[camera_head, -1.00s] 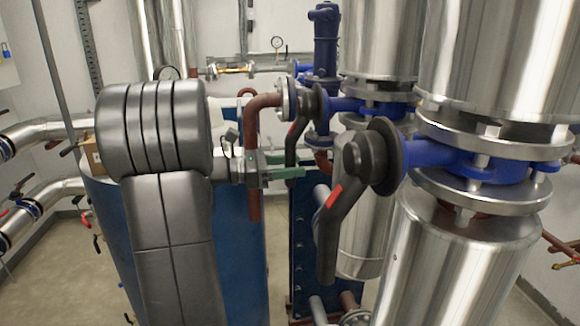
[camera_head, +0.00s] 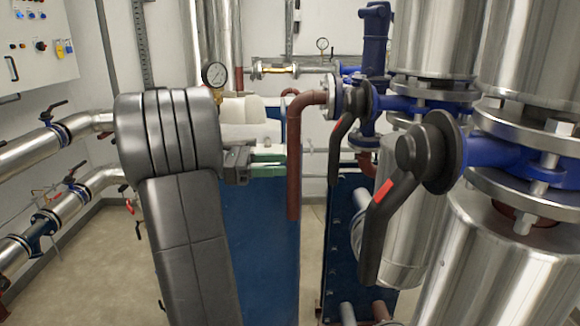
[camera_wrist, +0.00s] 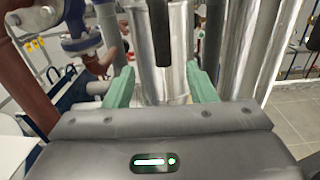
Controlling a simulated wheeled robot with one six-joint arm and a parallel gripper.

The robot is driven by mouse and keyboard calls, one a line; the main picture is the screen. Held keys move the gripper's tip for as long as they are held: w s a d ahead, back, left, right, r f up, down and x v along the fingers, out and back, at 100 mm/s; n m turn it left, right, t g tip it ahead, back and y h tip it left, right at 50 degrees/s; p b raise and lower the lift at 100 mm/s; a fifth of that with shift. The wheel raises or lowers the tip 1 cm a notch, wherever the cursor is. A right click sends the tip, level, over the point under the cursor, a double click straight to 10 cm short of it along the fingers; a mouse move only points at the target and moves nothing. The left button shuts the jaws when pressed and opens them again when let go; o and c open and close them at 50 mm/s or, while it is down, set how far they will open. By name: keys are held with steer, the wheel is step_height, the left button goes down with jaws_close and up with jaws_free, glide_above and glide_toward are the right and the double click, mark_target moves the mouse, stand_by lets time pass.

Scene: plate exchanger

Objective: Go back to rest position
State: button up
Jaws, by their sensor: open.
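My gripper (camera_head: 268,164) shows in the head view at the end of my dark grey arm, pointing right, with green fingers. In the wrist view its two green fingers (camera_wrist: 161,90) stand wide apart with nothing between them. A black valve handle (camera_wrist: 158,32) hangs ahead of the gap, against a shiny metal pipe, apart from the fingers. In the head view a large black lever with a red mark (camera_head: 383,215) hangs on the right, and a smaller black lever (camera_head: 338,145) hangs behind it. A brown-red pipe (camera_head: 293,170) stands just right of the fingertips.
Blue plate exchanger panels (camera_head: 270,240) stand below and behind my gripper. Large metal-clad pipes (camera_head: 500,270) with blue valves fill the right side. A control cabinet (camera_head: 38,42) hangs at the upper left. Insulated pipes (camera_head: 25,150) run along the left wall. Open floor (camera_head: 110,270) shows at lower left.

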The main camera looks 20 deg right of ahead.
mark_target(329, 166)
steer(key=shift+a, duration=0.15)
steer(key=p+x, duration=0.2)
steer(key=x, duration=1.2)
steer(key=shift+s+a, duration=0.1)
steer(key=shift+s+a+n, duration=0.15)
steer(key=shift+s+n, duration=0.25)
steer(key=shift+s, duration=0.1)
